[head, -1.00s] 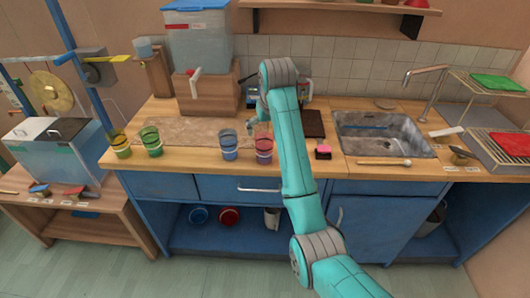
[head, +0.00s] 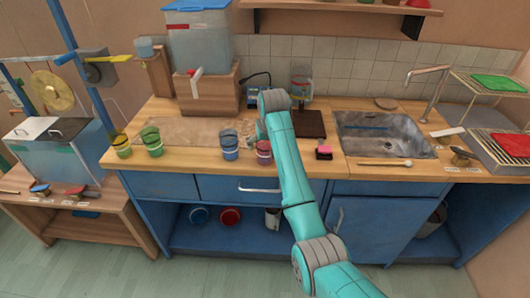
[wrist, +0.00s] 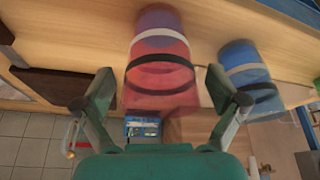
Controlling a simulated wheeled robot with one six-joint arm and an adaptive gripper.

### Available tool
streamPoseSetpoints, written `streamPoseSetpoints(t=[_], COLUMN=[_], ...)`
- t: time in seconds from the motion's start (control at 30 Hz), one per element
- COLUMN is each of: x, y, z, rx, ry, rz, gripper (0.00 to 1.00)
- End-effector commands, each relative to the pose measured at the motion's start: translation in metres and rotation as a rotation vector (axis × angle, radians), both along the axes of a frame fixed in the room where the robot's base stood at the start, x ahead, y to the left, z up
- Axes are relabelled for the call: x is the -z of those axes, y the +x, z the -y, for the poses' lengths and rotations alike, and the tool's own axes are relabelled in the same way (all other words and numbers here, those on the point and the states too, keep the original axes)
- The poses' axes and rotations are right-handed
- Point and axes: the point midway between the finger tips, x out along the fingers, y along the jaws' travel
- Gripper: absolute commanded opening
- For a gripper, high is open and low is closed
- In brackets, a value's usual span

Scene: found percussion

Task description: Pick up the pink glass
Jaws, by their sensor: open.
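The pink glass (head: 264,152) stands upright near the counter's front edge, right of the blue glass (head: 229,146). In the wrist view the pink glass (wrist: 160,62), with a dark band and a pale band, lies ahead between my open fingers. My gripper (wrist: 165,98) is open and holds nothing. I cannot tell whether a finger touches the glass. The blue glass (wrist: 250,78) is beside it, just past the right finger. In the head view my arm partly hides the gripper (head: 262,132) behind the pink glass.
Yellow (head: 121,146) and green (head: 152,142) glasses stand further left on the counter. A pink-topped block (head: 324,151) and a dark board (head: 308,124) are to the right, near the sink (head: 385,134). A water dispenser (head: 202,55) on a wooden box stands behind.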

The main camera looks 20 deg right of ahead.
Motion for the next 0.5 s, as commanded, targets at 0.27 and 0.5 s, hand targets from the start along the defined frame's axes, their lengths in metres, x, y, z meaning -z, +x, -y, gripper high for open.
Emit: streamPoseSetpoints(t=[0.27, 0.5], x=[0.0004, -0.0001], y=[0.0001, 0.0002], z=[-0.0001, -0.0001], rx=[0.000, 0.000], ry=[0.000, 0.000], rz=[0.000, 0.001], gripper=[0.78, 0.21])
